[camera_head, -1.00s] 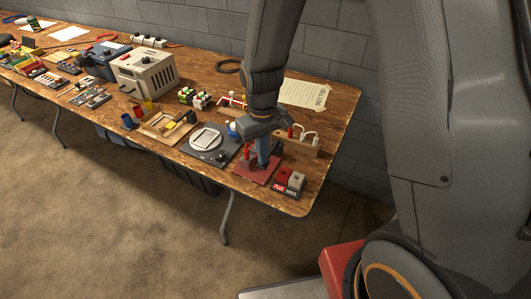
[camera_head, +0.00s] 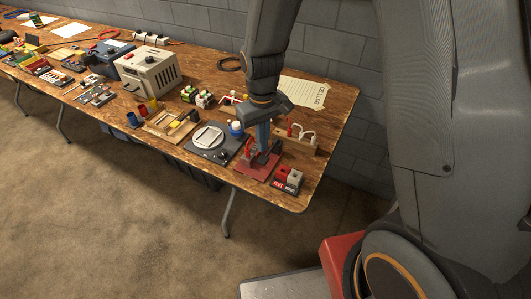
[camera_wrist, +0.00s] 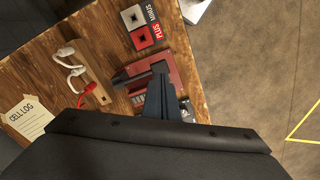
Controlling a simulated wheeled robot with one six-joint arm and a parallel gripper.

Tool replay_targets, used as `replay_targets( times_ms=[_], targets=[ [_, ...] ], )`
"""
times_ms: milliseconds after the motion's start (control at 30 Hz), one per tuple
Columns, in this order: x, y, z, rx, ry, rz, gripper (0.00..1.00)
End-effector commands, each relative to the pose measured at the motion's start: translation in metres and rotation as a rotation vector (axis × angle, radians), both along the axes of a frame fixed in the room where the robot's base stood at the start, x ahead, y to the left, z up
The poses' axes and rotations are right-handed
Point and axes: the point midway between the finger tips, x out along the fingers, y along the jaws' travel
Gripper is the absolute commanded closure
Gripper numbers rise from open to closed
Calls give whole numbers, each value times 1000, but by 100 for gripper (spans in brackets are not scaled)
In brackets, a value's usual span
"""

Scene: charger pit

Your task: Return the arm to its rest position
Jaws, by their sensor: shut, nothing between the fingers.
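My gripper (camera_head: 262,146) points down over the right end of the wooden table (camera_head: 300,201), with its fingers shut and empty. In the wrist view the fingertips (camera_wrist: 160,70) overlap a red plate with a dark fixture (camera_wrist: 186,77). The same red plate (camera_head: 254,168) shows in the head view below the gripper. Whether the fingertips touch the fixture I cannot tell. My arm hangs down from the upper middle of the head view.
The red and grey PLUS/MINUS blocks (camera_head: 287,178) sit near the table's front right corner. A wooden rack with white and red connectors (camera_head: 303,142) stands behind the gripper. A dark plate with a pale dish (camera_head: 212,139) lies to the left. Bare floor (camera_head: 120,220) is in front.

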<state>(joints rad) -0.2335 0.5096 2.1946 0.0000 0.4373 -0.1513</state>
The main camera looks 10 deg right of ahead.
Motion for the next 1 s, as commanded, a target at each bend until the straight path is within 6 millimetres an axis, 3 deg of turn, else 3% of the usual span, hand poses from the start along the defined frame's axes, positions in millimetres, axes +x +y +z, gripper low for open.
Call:
replay_targets(
  times_ms=[300,467,700,900,1000],
  targets=[
    [0,-1,1,1,-2,-4,100],
    [-10,-20,22,5,-22,-59,100],
    [-54,-71,74,18,-78,-232,100],
    [-90,-98,96,24,-112,-345,100],
    [-100,-102,101,25,-120,-373,100]
  ],
)
